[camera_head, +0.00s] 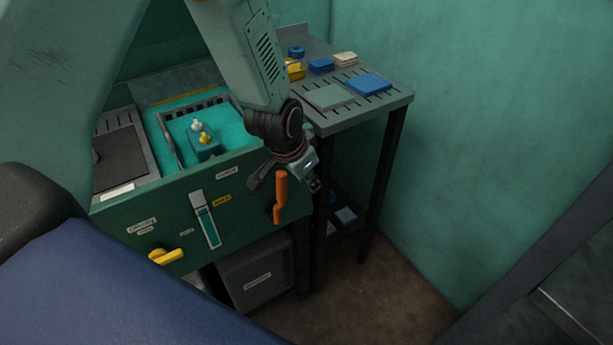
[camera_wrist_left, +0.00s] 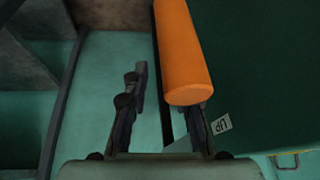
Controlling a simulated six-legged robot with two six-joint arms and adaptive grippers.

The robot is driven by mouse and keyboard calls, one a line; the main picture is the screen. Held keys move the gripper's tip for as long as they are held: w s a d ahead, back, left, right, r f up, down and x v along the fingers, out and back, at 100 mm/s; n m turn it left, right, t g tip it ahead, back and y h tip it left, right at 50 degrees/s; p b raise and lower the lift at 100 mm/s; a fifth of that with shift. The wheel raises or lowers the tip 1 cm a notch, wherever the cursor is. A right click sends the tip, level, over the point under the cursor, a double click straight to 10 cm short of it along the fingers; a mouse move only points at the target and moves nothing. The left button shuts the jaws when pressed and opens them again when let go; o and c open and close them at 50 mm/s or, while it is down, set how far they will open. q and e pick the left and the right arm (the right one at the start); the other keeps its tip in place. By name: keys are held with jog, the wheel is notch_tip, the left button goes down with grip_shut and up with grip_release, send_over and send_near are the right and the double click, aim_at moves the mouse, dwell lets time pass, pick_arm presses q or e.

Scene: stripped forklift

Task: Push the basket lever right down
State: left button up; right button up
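The basket lever (camera_head: 280,198) is an orange handle on the right end of the green front panel. It stands roughly upright in the head view. My left gripper (camera_head: 286,183) is at the lever's upper end, with its fingers spread to either side. In the left wrist view the orange lever (camera_wrist_left: 182,50) comes in from the top, its rounded end in front of the right finger. The left finger stands apart from it. My left gripper (camera_wrist_left: 165,105) is open; I cannot tell whether it touches the lever. My right gripper is not in view.
A turquoise basin with a basket (camera_head: 172,150) lies behind the panel (camera_head: 160,220). A yellow knob (camera_head: 165,256) sits at lower left. A side table (camera_head: 350,118) with blue and pale blocks stands behind right. An "UP" label (camera_wrist_left: 221,124) shows beside the lever. Floor at right is clear.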

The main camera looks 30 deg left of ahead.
pick_arm(q)
jog(key=o, duration=0.3)
jog(key=shift+r, duration=0.1)
jog(key=s+a+r, duration=0.2)
jog(key=s, duration=1.1)
jog(key=shift+r, duration=0.3)
jog(key=shift+s+d, duration=0.1)
